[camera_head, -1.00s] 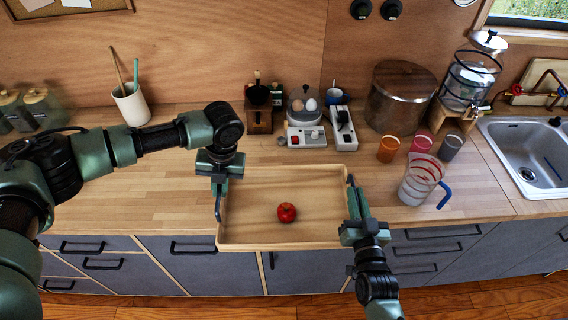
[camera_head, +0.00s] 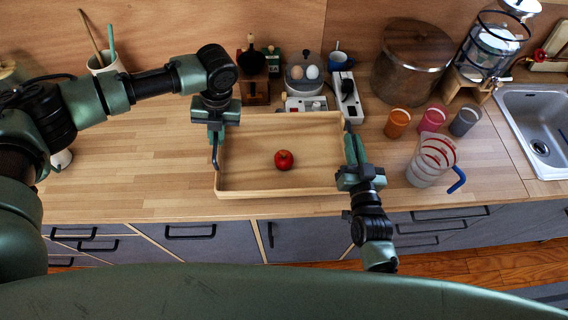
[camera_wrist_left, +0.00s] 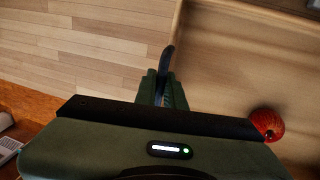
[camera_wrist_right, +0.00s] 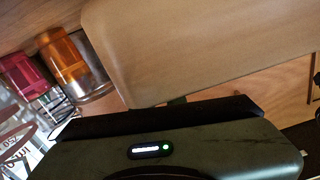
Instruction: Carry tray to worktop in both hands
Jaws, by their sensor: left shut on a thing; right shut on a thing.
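The wooden tray (camera_head: 250,180) is over the front part of the wooden worktop (camera_head: 130,185), level, with a red apple (camera_head: 284,160) in it. I cannot tell whether its underside touches the worktop. My left gripper (camera_head: 215,150) is shut on the tray's left side. My right gripper (camera_head: 352,150) is shut on the tray's right side. The left wrist view shows the tray's inner floor (camera_wrist_left: 235,60) and the apple (camera_wrist_left: 268,124) at the right. The right wrist view shows the tray (camera_wrist_right: 180,50) close up; the fingertips there are mostly hidden.
Behind the tray stand an egg cooker (camera_head: 304,78), a power strip (camera_head: 347,98) and a coffee grinder (camera_head: 254,85). To the right are several coloured cups (camera_head: 398,122), a striped jug (camera_head: 430,160) and a sink (camera_head: 540,125). The worktop left of the tray is mostly clear.

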